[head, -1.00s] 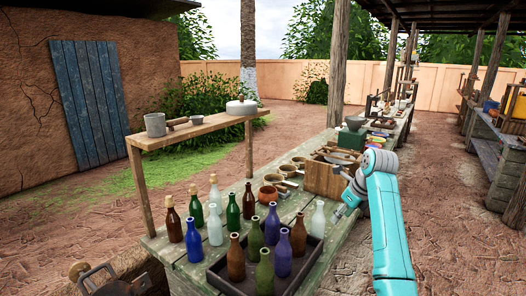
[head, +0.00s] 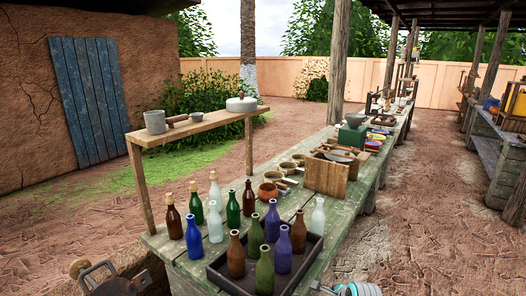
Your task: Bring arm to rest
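Only a small part of my arm (head: 358,290) shows, at the bottom edge of the head view, right of the black tray. It is grey and teal, with a rounded joint. My gripper's fingers are not seen; they lie below the picture or are hidden. No object is seen being held. The arm part is in front of the near end of the long green wooden table (head: 352,243).
A black tray (head: 226,285) with several bottles sits at the table's near end, more bottles behind it. A wooden box (head: 325,178), bowls and a raised shelf (head: 205,125) stand farther back. Open dirt ground (head: 440,230) lies to the right.

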